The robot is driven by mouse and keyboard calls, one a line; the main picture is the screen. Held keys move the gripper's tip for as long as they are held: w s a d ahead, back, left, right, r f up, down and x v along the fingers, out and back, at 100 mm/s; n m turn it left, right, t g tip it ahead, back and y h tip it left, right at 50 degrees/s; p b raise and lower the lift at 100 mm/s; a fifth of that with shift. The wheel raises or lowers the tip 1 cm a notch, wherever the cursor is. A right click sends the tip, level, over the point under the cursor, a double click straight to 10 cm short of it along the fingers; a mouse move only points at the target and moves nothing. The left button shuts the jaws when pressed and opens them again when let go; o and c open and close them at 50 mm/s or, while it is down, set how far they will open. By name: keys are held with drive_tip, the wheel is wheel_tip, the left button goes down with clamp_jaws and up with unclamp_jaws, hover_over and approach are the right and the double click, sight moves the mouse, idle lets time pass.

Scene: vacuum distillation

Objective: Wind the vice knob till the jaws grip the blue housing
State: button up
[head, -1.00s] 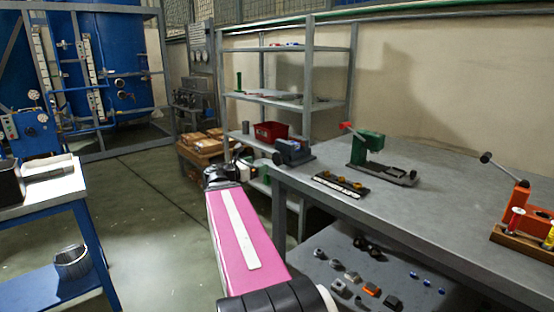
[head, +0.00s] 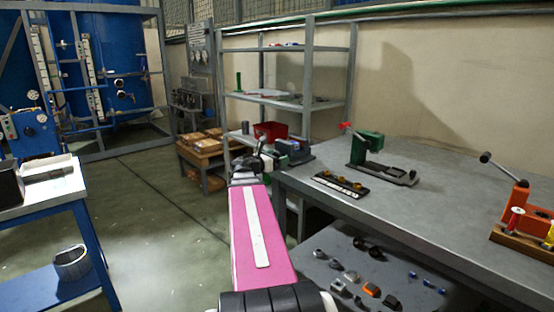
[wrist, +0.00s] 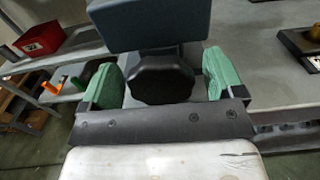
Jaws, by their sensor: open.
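The vice (head: 299,155) stands on the near left corner of the grey workbench, partly hidden behind my gripper. In the wrist view its blue-grey body (wrist: 150,25) fills the top, with the black faceted knob (wrist: 160,80) in front. My gripper (wrist: 160,84) is open, with one green-padded finger on each side of the knob. Gaps show between the pads and the knob. In the head view my gripper (head: 262,155) is at the vice's left side. I cannot make out the blue housing separately or see the jaws.
The workbench (head: 420,165) also carries a green press (head: 367,149), a black strip with brass parts (head: 342,185) and an orange tool (head: 515,208). A shelf rack (head: 308,85) with a red bin (head: 270,131) stands behind. Open floor lies left of my arm.

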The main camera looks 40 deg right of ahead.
drive_tip(key=shift+c, duration=0.3)
drive_tip(key=c, duration=0.8)
drive_tip(key=shift+s+m, duration=0.1)
drive_tip(key=shift+m, duration=2.2)
drive_tip(key=o, duration=0.9)
drive_tip(key=shift+c, duration=0.2)
